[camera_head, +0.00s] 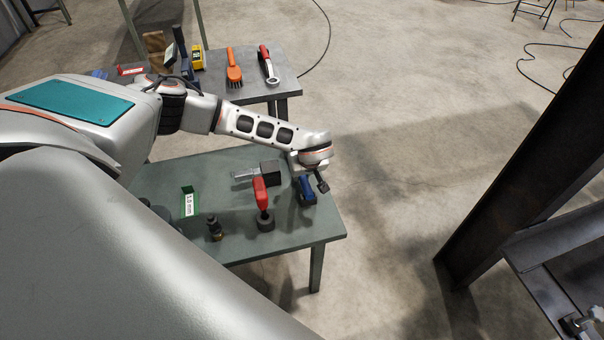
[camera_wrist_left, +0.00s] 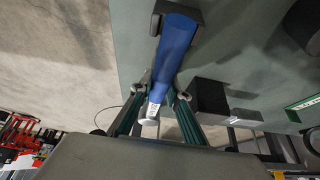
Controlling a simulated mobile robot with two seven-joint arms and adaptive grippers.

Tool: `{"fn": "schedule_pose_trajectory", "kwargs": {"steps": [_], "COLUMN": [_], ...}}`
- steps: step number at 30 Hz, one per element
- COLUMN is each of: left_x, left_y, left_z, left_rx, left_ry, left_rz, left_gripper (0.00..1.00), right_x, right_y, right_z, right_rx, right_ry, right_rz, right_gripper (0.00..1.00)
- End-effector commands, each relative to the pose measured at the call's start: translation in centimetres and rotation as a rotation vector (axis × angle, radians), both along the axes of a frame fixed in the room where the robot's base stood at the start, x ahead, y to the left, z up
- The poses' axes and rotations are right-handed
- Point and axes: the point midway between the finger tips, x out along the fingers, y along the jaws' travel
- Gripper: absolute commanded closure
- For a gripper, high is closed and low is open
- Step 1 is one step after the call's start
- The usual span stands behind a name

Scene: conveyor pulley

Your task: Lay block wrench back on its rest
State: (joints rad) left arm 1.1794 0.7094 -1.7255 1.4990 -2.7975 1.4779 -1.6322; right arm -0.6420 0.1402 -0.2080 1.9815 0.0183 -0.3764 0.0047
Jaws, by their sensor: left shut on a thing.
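A blue-handled tool, which I take to be the block wrench (camera_head: 305,187), is at the right end of the green table. It also shows in the left wrist view (camera_wrist_left: 177,42), with a dark block-shaped piece at its far end and a pale tip toward me. My left gripper (camera_wrist_left: 162,90) is shut on its blue handle; the head view shows this gripper (camera_head: 315,178) low over the table's right side. I cannot tell whether the tool touches the table. I cannot clearly make out its rest. My right gripper is not in view.
On the green table (camera_head: 160,180) stand a red-handled tool (camera_head: 261,196), a dark block with a silver bar (camera_head: 270,171), a small dark fitting (camera_head: 215,230) and a green-framed label (camera_head: 188,202). A grey table (camera_head: 283,75) behind holds an orange brush (camera_head: 233,66) and a red-handled wrench (camera_head: 268,64).

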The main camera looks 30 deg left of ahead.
Motion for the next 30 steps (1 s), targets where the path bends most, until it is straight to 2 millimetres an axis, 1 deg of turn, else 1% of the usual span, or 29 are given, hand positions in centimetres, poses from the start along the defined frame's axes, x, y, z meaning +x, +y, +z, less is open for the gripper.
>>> {"fn": "schedule_pose_trajectory", "kwargs": {"steps": [11,12,14,25,30], "left_x": [0.1,0.1,0.1,-0.1,-0.2], "left_y": [0.0,0.0,0.0,0.0,-0.3], "left_z": [-0.1,-0.1,-0.2,-0.3,1.1], "left_rx": [0.0,0.0,0.0,0.001,0.0], "left_ry": [-0.002,-0.002,-0.001,0.002,-0.003], "left_rz": [0.0,0.0,0.0,0.0,0.0], "left_gripper": [1.0,0.79,0.64,0.64,0.64], "right_x": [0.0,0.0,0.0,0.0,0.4], "right_y": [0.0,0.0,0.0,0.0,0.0], "right_z": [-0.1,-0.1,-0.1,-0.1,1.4], "right_rx": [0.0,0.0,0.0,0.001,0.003], "right_ry": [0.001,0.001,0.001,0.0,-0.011], "right_rz": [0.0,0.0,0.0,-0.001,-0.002], "right_gripper": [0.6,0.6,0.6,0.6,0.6]}}
